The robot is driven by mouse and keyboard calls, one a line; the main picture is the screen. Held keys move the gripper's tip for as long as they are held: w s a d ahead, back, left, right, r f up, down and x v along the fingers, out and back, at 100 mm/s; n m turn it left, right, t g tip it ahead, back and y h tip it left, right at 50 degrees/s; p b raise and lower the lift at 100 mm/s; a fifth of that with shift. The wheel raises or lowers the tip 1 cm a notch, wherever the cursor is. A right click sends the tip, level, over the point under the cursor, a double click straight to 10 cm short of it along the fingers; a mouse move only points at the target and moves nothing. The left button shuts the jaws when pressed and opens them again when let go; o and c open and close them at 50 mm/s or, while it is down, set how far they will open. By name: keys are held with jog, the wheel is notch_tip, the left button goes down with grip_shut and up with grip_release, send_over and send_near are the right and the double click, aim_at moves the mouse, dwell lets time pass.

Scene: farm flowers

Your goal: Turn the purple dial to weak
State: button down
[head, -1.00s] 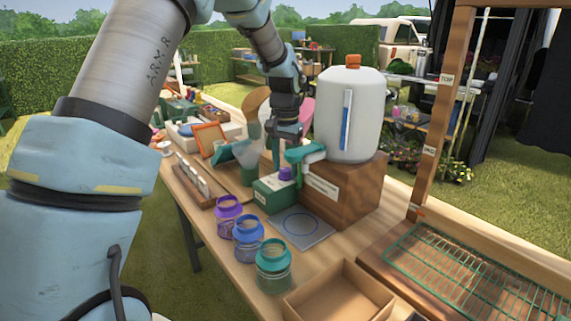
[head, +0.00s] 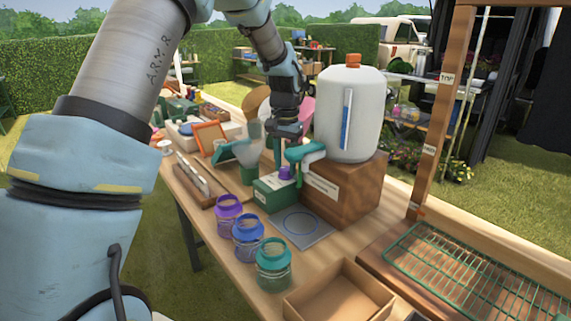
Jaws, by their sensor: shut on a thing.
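The purple dial (head: 285,173) sits on top of a green box (head: 272,193) with a white label, on the wooden table in front of the wooden block. My gripper (head: 283,165) points down at the dial from above and is shut on it. Part of the dial is hidden by the fingers, and its pointer and setting marks are too small to read.
A white jug (head: 348,115) with an orange cap and green tap stands on a wooden block (head: 345,195), close right of my gripper. A grey pad (head: 301,228) lies in front. Purple, blue and teal-lidded jars (head: 273,266) line the table's front. An empty tray (head: 340,300) is nearby.

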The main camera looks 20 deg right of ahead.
aim_at(285, 168)
jog(key=shift+n, duration=0.3)
jog(key=n+p, duration=0.2)
jog(key=n, duration=0.3)
jog(key=shift+r+n, duration=0.1)
jog(key=shift+n, duration=0.3)
jog(key=n+p, duration=0.1)
jog(key=n, duration=0.4)
jog(key=shift+p, duration=0.3)
jog(key=shift+n, duration=0.3)
jog(key=c, duration=0.7)
grip_release()
jog(key=shift+c, duration=0.2)
notch_tip(285, 168, up, 11)
jog(key=b, duration=0.1)
jog(key=shift+b, duration=0.35)
